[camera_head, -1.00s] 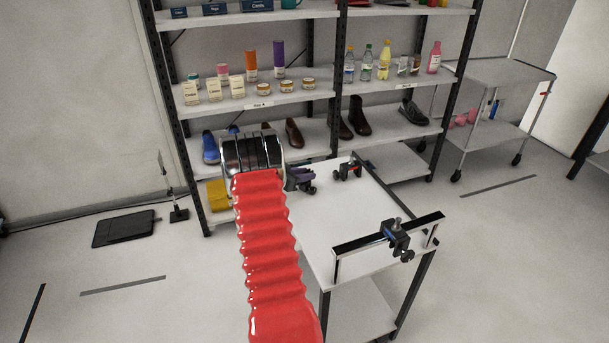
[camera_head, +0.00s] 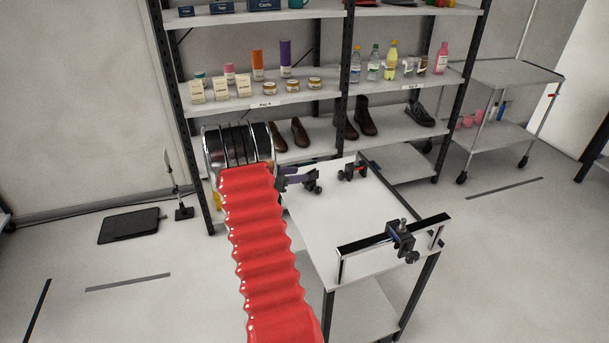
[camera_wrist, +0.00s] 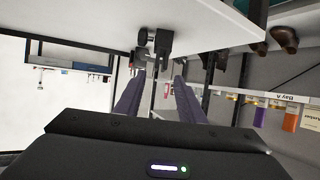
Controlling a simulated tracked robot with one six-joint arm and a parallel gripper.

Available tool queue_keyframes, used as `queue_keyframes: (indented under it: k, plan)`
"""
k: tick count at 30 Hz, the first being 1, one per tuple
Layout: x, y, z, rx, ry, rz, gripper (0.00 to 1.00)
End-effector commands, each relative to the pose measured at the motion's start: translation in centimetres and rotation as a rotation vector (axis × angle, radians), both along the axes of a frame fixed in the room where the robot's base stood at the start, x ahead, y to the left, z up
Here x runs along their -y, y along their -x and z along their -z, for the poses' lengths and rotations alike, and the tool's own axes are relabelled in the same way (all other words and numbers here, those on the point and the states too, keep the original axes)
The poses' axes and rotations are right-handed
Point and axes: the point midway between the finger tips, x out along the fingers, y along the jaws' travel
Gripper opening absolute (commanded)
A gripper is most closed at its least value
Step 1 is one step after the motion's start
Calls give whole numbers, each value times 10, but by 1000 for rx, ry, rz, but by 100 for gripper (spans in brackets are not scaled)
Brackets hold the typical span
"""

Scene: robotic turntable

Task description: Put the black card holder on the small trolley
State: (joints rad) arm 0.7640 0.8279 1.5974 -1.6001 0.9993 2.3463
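My gripper (camera_head: 298,179) is by the left edge of a white-topped table, partly hidden by my red arm. In the wrist view my gripper (camera_wrist: 159,80) has two purplish fingers standing apart, with no held object visible between them. A black knobbed device (camera_wrist: 155,42) is beyond the fingertips at the table's edge; I cannot tell whether they touch it. I cannot make out a black card holder for certain in either view. A grey two-level trolley (camera_head: 505,74) on castors stands at the right, far from my gripper; its top looks empty.
The white table (camera_head: 335,225) carries black clamps (camera_head: 400,238) on its near rail and another (camera_head: 352,171) at the back. Behind stands a shelf rack (camera_head: 310,97) with bottles, jars, boxes and shoes. A black flat pad (camera_head: 128,226) lies on the floor at left.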

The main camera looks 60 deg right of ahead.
Motion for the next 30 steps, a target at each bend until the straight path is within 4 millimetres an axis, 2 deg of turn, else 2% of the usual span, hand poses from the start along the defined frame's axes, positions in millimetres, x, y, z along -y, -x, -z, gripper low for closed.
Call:
queue_keyframes:
  k: [3, 9, 30]
  plan:
    - [-19, -7, -9, 0, 0, -1, 36]
    - [-37, -13, -17, 1, 0, 0, 36]
    - [-40, -14, -18, 0, 0, 1, 36]
